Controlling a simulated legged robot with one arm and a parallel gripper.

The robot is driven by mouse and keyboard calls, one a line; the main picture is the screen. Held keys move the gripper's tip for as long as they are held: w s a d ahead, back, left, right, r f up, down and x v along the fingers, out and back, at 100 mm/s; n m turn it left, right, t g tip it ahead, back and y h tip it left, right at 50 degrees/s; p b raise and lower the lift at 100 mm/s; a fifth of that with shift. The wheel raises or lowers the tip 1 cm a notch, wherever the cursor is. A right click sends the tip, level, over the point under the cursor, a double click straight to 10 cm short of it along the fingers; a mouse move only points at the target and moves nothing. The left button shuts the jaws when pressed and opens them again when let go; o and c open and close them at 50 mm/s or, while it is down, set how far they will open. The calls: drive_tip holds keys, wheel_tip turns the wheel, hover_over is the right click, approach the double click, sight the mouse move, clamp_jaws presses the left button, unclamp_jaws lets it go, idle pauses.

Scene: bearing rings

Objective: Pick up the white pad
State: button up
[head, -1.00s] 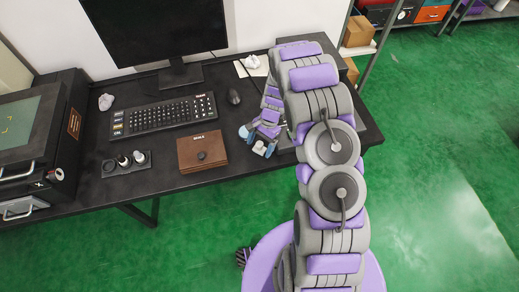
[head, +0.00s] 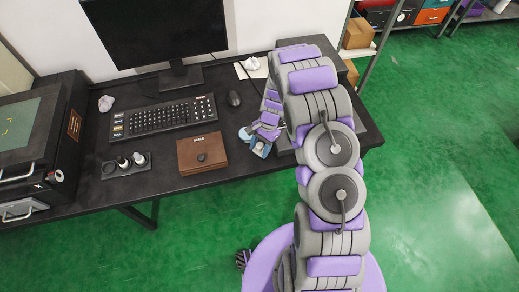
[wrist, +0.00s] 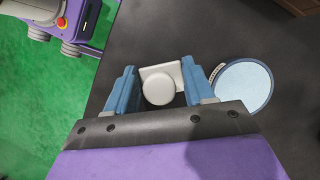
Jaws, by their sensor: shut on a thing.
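The white pad (wrist: 160,85) shows in the wrist view as a rounded white piece with a squarish white part behind it. It sits between the two blue fingers of my gripper (wrist: 161,88), which is shut on it. In the head view my gripper (head: 261,147) is low over the front right of the black desk (head: 235,168); the pad is hard to make out there. I cannot tell whether the pad touches the desk.
A round, pale blue-topped piece (wrist: 243,86) lies close beside the right finger. A brown box (head: 202,153), a keyboard (head: 165,116), a mouse (head: 233,98) and a holder with several small round pieces (head: 126,165) are left of my gripper. The desk's front edge is near.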

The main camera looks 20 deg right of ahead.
sight(258, 146)
drive_tip(key=shift+r, duration=0.1)
drive_tip(key=shift+r+p, duration=0.3)
drive_tip(key=shift+r, duration=0.35)
wheel_tip(258, 146, up, 2)
drive_tip(key=shift+r+p, duration=0.1)
drive_tip(key=shift+p, duration=0.4)
drive_tip(key=s+r+p, duration=0.1)
drive_tip(key=s+p, duration=0.1)
drive_tip(key=s, duration=1.4)
drive_tip(key=shift+r+p, duration=0.15)
drive_tip(key=shift+p, duration=0.2)
